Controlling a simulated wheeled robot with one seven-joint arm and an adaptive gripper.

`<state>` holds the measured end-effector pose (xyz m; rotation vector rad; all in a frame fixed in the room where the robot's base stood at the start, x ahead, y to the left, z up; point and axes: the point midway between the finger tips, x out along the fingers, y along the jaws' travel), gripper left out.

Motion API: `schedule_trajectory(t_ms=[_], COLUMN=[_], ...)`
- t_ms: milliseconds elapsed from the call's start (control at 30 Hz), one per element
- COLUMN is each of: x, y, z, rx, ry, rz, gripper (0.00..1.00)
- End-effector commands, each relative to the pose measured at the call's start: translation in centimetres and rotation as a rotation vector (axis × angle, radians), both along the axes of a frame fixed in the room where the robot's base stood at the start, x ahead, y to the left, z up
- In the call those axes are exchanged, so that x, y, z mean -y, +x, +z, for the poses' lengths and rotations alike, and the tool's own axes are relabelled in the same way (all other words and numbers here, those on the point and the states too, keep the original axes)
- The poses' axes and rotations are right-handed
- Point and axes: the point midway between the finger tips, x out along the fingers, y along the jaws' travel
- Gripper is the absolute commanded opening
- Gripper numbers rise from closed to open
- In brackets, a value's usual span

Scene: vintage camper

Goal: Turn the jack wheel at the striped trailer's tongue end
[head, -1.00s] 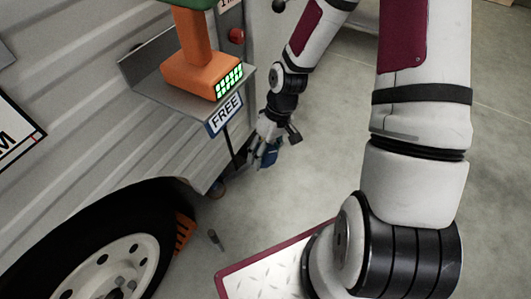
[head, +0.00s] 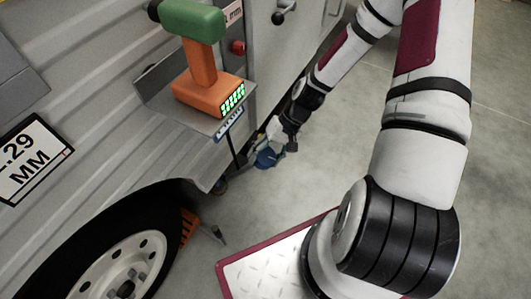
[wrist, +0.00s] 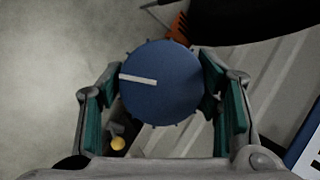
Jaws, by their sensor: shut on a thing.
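The jack wheel is a blue round knob with small ridges and a white line. It fills the middle of the wrist view (wrist: 165,95), its line running from the centre to the left edge. In the head view the wheel (head: 267,158) shows low beside the corrugated trailer wall (head: 95,80). My gripper (wrist: 160,82) has its two green-padded fingers on either side of the wheel, shut on its rim. In the head view my gripper (head: 274,140) is small and partly covers the wheel. The wheel's mount is hidden behind it.
An orange and green cordless drill (head: 205,60) stands on a grey shelf (head: 155,92) close above my gripper. A black tyre (head: 110,260) and orange chock (head: 188,228) are at lower left. A small yellow part (wrist: 118,143) is below the wheel. Open floor (head: 345,165) lies right.

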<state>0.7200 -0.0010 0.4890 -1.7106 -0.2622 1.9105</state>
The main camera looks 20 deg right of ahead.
Motion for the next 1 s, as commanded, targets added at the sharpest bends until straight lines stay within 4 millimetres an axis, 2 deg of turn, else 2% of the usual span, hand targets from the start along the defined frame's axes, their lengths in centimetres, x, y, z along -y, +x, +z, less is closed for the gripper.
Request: schedule_trajectory(t_ms=[300, 800, 833, 900, 1000], x=[-0.11, -0.14, -0.14, -0.13, -0.10], y=[0.01, 0.07, 0.07, 0.07, 0.05], z=[0.10, 0.07, 0.07, 0.07, 0.05], rx=[-0.033, -0.037, -0.036, -0.036, -0.037], ry=[0.048, 0.053, 0.053, 0.053, 0.052], rz=[-0.097, -0.111, -0.110, -0.110, -0.111], gripper=[0.30, 0.30, 0.65, 0.78, 0.78])
